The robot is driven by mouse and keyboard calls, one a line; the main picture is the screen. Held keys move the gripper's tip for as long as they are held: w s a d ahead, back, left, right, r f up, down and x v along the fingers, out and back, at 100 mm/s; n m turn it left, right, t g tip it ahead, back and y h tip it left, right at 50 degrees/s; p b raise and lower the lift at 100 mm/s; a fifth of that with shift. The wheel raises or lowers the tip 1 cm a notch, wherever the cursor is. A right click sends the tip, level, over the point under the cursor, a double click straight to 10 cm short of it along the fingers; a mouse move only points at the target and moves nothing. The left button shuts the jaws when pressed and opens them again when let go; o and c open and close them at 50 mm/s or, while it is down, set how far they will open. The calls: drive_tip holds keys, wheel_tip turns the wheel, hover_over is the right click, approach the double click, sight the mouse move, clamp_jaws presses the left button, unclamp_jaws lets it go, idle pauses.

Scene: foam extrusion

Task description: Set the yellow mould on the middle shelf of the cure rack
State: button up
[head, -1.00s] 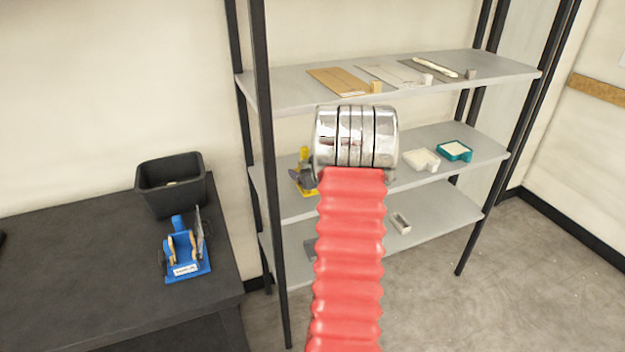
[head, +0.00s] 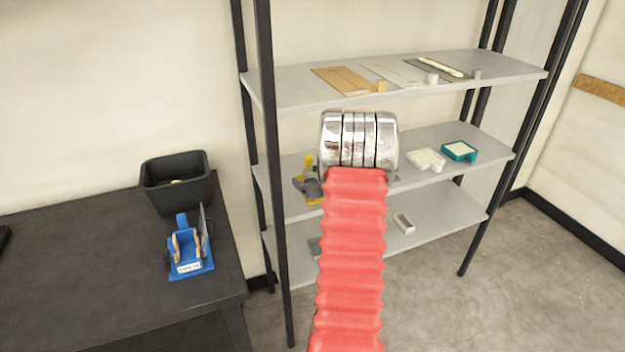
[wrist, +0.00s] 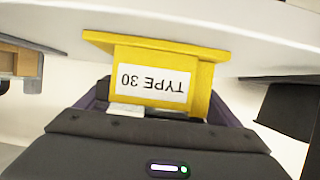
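The yellow mould (head: 309,161) shows at the left end of the middle shelf (head: 460,178) of the cure rack, partly hidden by my gripper. In the wrist view the mould (wrist: 204,80) carries an upside-down TYPE 30 label, and its wide base plate lies against the pale shelf band (wrist: 200,22). I cannot tell whether the base bears fully on the shelf. My gripper (wrist: 155,105) has dark purple fingers on both sides of the mould and appears closed on it. In the head view my red arm covers the middle of the rack.
A white block (head: 426,160) and a teal mould (head: 459,151) sit farther right on the middle shelf. The top shelf (head: 285,98) holds flat sheets. A black rack post (head: 272,170) stands left of my arm. A black bin (head: 176,182) and a blue mould (head: 190,250) are on the dark table.

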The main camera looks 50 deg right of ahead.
drive_tip(key=o, duration=0.3)
drive_tip(key=shift+r, duration=0.1)
drive_tip(key=shift+s+r, duration=0.1)
drive_tip(key=v, duration=1.1)
drive_tip(key=shift+s+a, duration=0.2)
drive_tip(key=shift+s, duration=0.15)
drive_tip(key=shift+s, duration=0.15)
idle(0.5)
